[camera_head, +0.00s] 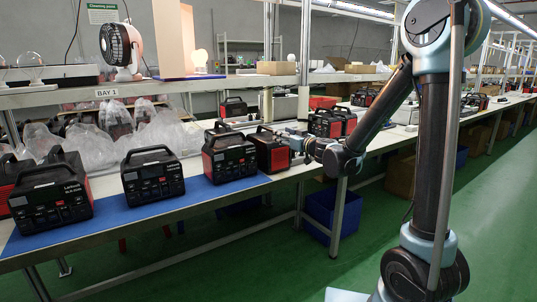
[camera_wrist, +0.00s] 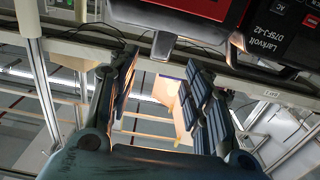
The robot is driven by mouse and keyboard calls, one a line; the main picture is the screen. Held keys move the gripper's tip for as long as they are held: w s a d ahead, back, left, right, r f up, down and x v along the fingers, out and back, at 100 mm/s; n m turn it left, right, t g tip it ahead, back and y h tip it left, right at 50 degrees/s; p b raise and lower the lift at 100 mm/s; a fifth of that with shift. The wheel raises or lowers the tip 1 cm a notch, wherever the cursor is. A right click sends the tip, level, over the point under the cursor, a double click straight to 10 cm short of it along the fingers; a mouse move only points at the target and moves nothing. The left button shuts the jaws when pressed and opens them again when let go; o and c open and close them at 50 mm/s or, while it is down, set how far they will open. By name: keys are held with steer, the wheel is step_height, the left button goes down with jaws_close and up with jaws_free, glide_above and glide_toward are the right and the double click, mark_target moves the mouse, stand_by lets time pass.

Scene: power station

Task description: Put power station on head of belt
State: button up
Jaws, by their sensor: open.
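Several black power stations with red trim and top handles stand on the blue belt; one stands at its left end (camera_head: 50,192), one in the middle (camera_head: 152,176) and one further right (camera_head: 230,157). A red and black power station (camera_wrist: 275,40) fills the upper right there, beyond the fingertips. I cannot tell whether they touch.
The blue belt (camera_head: 120,222) runs along the bench's front. Clear plastic bags (camera_head: 90,145) lie behind the power stations. A shelf (camera_head: 80,93) with a fan (camera_head: 120,48) is above. More power stations (camera_head: 326,123) stand further right. A blue bin (camera_head: 330,215) is below; the green floor is clear in front.

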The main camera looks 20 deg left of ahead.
mark_target(267, 129)
steer(key=x, duration=0.7)
steer(key=shift+w+a, duration=0.25)
steer(key=shift+w, duration=0.05)
steer(key=shift+f+x, duration=0.15)
steer(key=shift+x, duration=1.2)
steer(key=shift+f+x, duration=0.15)
steer(key=shift+x, duration=1.15)
jaws_close()
